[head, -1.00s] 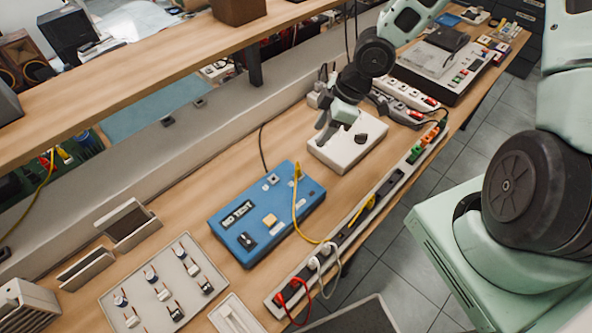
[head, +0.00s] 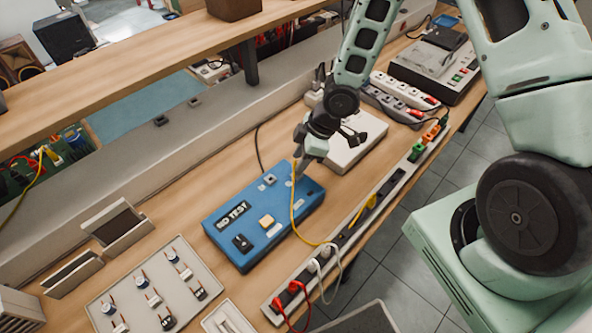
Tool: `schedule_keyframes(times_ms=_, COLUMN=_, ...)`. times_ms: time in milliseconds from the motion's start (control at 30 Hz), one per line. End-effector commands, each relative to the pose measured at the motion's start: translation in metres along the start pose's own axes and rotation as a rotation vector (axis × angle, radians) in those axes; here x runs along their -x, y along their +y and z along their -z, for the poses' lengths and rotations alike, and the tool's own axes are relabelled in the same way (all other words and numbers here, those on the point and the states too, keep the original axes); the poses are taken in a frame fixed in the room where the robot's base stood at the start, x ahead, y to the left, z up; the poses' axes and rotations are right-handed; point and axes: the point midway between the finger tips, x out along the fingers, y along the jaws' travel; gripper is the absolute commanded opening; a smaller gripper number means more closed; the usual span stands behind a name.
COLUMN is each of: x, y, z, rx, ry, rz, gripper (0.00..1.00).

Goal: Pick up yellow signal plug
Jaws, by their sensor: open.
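A blue test box (head: 225,232) lies on the wooden bench. A yellow cable (head: 293,205) rises from its far right part, where the yellow signal plug seems to be. The plug itself is mostly hidden by my fingers or too small to make out. The cable arcs down to the socket strip at the bench's front edge. My gripper (head: 299,160) is open and points down over the far right corner of the box, right at the top of the yellow cable. I cannot tell whether the fingers touch the plug.
A white box (head: 355,145) stands just behind my gripper. A long socket strip (head: 385,188) with red, white, yellow, orange and green plugs runs along the front edge. A tray of switches (head: 150,290) lies at lower left. A raised shelf (head: 130,62) runs along the back.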

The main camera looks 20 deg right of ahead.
Motion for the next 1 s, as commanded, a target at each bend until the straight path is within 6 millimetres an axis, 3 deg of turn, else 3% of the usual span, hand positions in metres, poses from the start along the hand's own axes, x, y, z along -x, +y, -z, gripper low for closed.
schedule_keyframes(times_ms=200, x=-0.026, y=-0.002, z=0.000, rx=-0.001, ry=-0.002, rz=0.002, gripper=0.41)
schedule_keyframes(times_ms=500, x=-0.030, y=-0.001, z=0.000, rx=-0.001, ry=0.000, rz=-0.001, gripper=0.41)
schedule_keyframes(times_ms=667, x=-0.030, y=-0.001, z=0.000, rx=-0.001, ry=0.000, rz=0.000, gripper=0.00)
schedule_keyframes(times_ms=1000, x=-0.029, y=-0.001, z=0.000, rx=-0.001, ry=0.000, rz=-0.001, gripper=0.00)
